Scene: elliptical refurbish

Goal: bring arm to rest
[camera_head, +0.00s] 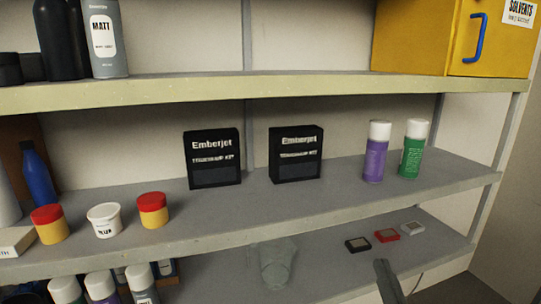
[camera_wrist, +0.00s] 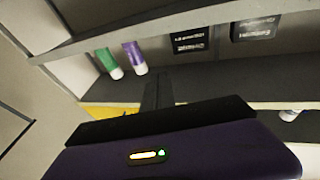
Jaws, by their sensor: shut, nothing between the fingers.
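My gripper (camera_wrist: 158,88) shows in the wrist view as a dark, narrow pair of fingers beyond the purple housing with a lit indicator. The fingers are together and hold nothing. The wrist view is upside down, with the shelves tilted behind the fingers. I cannot make out the gripper for certain in the head view, and most of my arm is hidden.
Two black boxes (camera_head: 213,158) and purple (camera_head: 376,152) and green (camera_head: 412,150) cans stand on the middle shelf (camera_head: 340,200). Several tubs stand left. A yellow cabinet (camera_head: 415,40) is above. A grey bar (camera_head: 388,281), unidentified, shows at the bottom right.

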